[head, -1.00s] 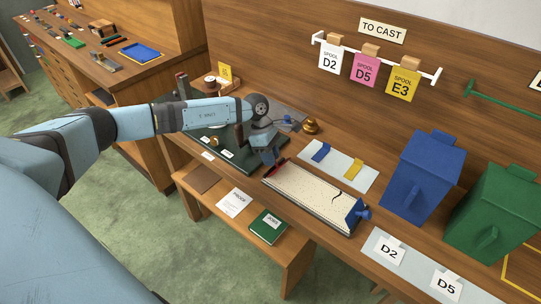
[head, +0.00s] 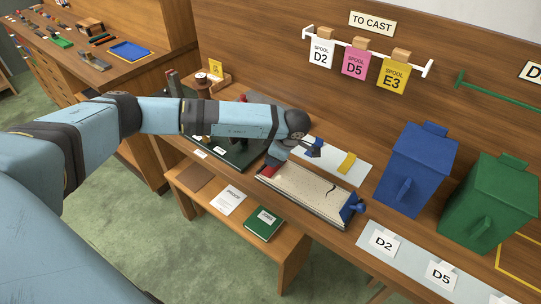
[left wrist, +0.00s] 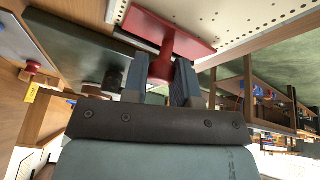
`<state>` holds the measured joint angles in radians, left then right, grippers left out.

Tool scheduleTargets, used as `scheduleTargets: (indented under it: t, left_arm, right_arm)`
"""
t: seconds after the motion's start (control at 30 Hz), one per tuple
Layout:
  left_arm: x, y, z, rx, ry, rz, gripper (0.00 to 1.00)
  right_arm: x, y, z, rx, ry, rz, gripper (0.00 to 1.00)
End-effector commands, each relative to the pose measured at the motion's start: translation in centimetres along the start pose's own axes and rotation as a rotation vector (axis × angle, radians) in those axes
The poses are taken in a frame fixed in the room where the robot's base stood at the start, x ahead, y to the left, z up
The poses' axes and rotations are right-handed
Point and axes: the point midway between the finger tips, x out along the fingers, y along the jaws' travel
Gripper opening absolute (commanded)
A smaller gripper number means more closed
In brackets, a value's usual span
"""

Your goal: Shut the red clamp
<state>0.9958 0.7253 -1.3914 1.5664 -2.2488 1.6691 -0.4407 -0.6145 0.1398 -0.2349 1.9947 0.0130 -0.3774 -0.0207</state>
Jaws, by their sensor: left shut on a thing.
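The red clamp (head: 266,172) is at the left end of the long cream speckled plate (head: 300,188). In the left wrist view the red clamp (left wrist: 170,28) shows as a flat red bar with a round stem and knob, beside the plate's dotted face (left wrist: 240,15). My left gripper (left wrist: 162,78) has its two fingers on either side of the knob and is shut on it. In the head view my left gripper (head: 275,158) reaches down at the clamp and partly hides it. I cannot tell whether the bar presses against the plate. My right gripper is not in view.
A blue clamp (head: 350,208) is at the plate's right end. A pale mat (head: 335,150) with a blue and a yellow piece lies behind. Blue (head: 415,170) and green (head: 490,205) bins stand to the right. A dark green tray (head: 235,155) lies to the left.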

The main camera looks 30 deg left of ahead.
Motion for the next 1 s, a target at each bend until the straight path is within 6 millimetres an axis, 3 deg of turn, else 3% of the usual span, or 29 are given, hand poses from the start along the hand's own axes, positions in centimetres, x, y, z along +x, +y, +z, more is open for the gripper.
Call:
scheduleTargets:
  t: [0.33, 0.87, 0.9, 1.0]
  left_arm:
    - [0.02, -0.22, 0.69, -0.005, 0.127, 0.045, 0.02]
    - [0.05, -0.31, 0.76, -0.005, 0.149, 0.051, 0.02]
    - [0.05, -0.32, 0.77, -0.005, 0.148, 0.051, 0.33]
    - [0.05, -0.31, 0.76, -0.005, 0.148, 0.051, 0.51]
  right_arm:
    - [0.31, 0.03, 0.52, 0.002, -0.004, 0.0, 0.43]
    - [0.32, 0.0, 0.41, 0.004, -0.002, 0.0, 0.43]
    - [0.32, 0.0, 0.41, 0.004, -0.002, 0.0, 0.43]
    - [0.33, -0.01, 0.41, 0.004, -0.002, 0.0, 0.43]
